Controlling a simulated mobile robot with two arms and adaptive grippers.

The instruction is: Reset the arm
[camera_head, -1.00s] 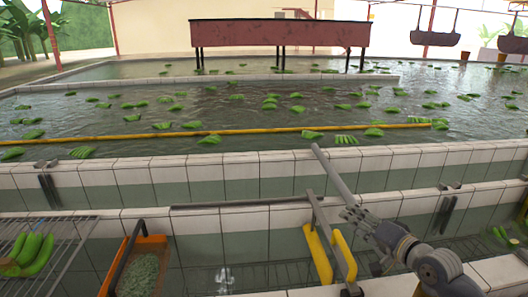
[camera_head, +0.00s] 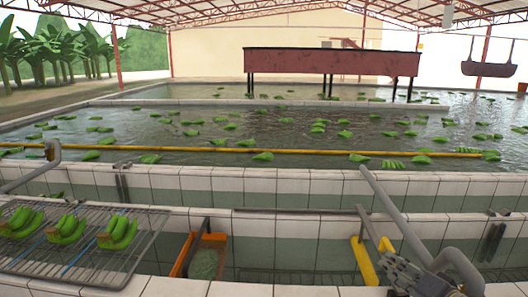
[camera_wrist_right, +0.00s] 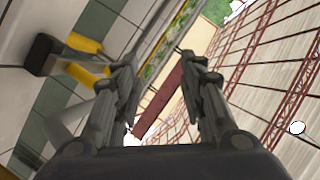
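My right gripper (camera_head: 392,268) is low at the right in the head view, in front of the tiled trough wall and close to the yellow-handled tool in that picture. In the right wrist view, its two dark fingers (camera_wrist_right: 158,62) stand apart with nothing between them, so it is open and empty. The wrist view looks past the fingers toward the roof trusses and the red-brown raised trough. My left gripper does not show in the head view.
A wire rack (camera_head: 60,262) with several green banana bunches (camera_head: 66,229) is at lower left. An orange container (camera_head: 185,254), a yellow-handled tool (camera_head: 364,262) and tiled walls (camera_head: 290,185) are in front. Bananas float in the pool (camera_head: 215,150) behind.

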